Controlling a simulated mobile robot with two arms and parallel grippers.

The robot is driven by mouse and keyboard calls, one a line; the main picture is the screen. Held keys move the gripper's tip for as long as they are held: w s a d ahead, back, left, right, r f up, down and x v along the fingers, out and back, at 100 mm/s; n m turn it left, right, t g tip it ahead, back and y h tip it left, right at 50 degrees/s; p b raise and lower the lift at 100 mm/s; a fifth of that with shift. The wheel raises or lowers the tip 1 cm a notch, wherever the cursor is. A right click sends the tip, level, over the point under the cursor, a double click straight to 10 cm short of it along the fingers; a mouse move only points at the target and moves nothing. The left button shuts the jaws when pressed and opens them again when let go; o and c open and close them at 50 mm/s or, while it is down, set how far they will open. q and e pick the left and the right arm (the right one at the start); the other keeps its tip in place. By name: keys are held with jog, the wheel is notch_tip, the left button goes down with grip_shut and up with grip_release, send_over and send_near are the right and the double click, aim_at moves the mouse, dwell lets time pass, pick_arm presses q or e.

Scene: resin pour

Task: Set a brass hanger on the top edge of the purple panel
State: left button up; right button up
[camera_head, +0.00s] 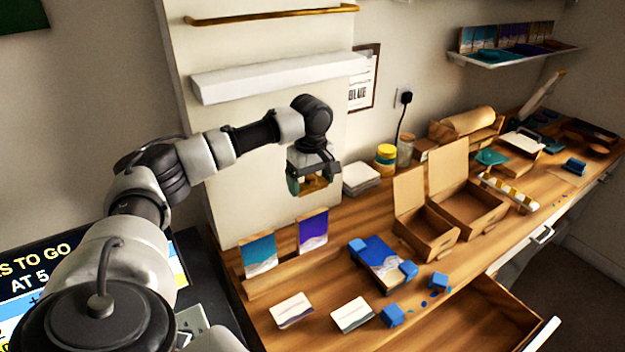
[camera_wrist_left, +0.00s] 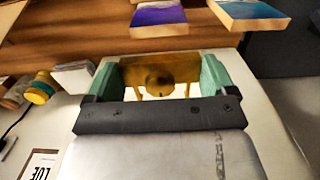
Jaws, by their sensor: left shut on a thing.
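My left gripper (camera_head: 312,172) is shut on a brass hanger (camera_wrist_left: 160,70). The hanger lies between the green fingers (camera_wrist_left: 159,80) in the left wrist view, and part of it shows below the jaws in the head view. The purple panel (camera_head: 313,230) stands upright on a wooden ledge, with white at its bottom. In the head view the gripper and hanger appear above this panel, with a gap between. The purple panel (camera_wrist_left: 158,16) also shows in the left wrist view, beyond the hanger and apart from it. My right gripper is in neither view.
A teal panel (camera_head: 259,255) stands left of the purple one. A blue-topped piece (camera_head: 379,255), small cards and open cardboard boxes (camera_head: 425,225) are to the right. A white shelf (camera_head: 280,76) and brass rail (camera_head: 270,16) are on the wall behind. A drawer (camera_head: 480,320) is open in front.

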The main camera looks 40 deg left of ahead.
aim_at(312, 213)
pick_arm(q)
jog(key=shift+f, duration=0.35)
notch_tip(312, 213, down, 5)
jog(key=b, duration=0.7)
jog(key=shift+d, duration=0.1)
jog(key=shift+p, duration=0.5)
jog(key=shift+f, duration=0.4)
jog(key=shift+p, duration=0.3)
jog(key=shift+d+r+p, duration=0.1)
jog(key=shift+p, duration=0.65)
jog(key=shift+f+p, duration=0.55)
